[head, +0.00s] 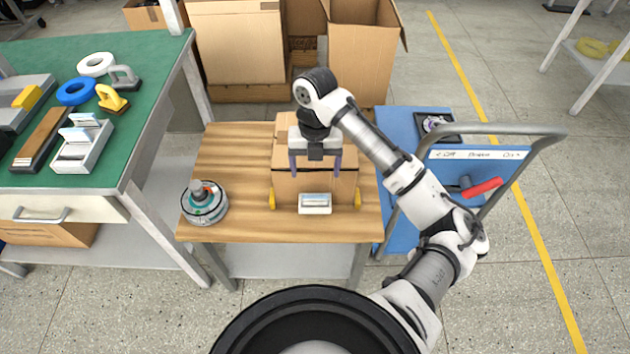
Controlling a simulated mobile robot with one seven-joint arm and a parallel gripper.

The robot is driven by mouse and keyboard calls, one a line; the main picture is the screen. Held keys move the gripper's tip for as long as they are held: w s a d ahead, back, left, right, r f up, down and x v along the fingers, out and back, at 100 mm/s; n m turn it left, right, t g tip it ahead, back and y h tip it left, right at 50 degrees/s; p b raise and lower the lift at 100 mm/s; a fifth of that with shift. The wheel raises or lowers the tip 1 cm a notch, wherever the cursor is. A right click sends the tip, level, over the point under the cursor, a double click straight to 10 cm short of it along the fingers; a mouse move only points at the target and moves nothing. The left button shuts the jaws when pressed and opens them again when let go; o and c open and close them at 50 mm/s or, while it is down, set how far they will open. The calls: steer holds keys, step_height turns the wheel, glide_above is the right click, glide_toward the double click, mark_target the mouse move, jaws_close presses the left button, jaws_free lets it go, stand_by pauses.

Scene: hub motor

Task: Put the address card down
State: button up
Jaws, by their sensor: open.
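My gripper (315,168) is open, pointing down over the cardboard carton (287,188) on the wooden table, with its two purple fingers spread apart. I see nothing clearly held between the fingers. A small white piece with a grey-blue face (315,203) is at the carton's near side, below my gripper and apart from it. I cannot tell whether it is the address card or a holder. White and pale-blue cards (80,133) stand in a white holder (85,158) on the green bench at left.
The wooden table (232,150) has free room left of the carton. A round hub motor (204,203) sits at its front left corner. Yellow pieces (272,199) flank the carton. A blue trolley (398,125) with a grey handle stands at right. Large open cartons (362,55) stand behind.

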steer(key=shift+r, duration=0.7)
steer(key=shift+a, duration=0.1)
